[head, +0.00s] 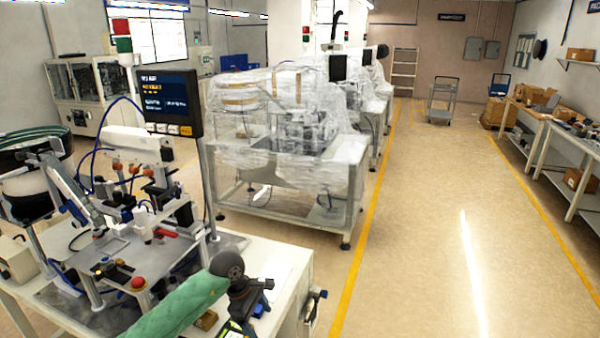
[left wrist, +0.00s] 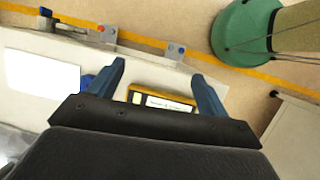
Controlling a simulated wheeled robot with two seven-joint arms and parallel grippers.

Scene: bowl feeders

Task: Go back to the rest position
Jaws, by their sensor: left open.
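In the head view a yellow-and-black thing (head: 236,328) shows at the bottom edge, partly cut off. My right gripper is in neither view.
A bowl feeder machine with a screen (head: 168,103) stands on the bench at left. A red button (head: 138,283) is near the forearm. Plastic-wrapped machines (head: 285,110) stand behind. The floor right of the yellow line (head: 362,240) is clear up to the side tables (head: 545,125).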

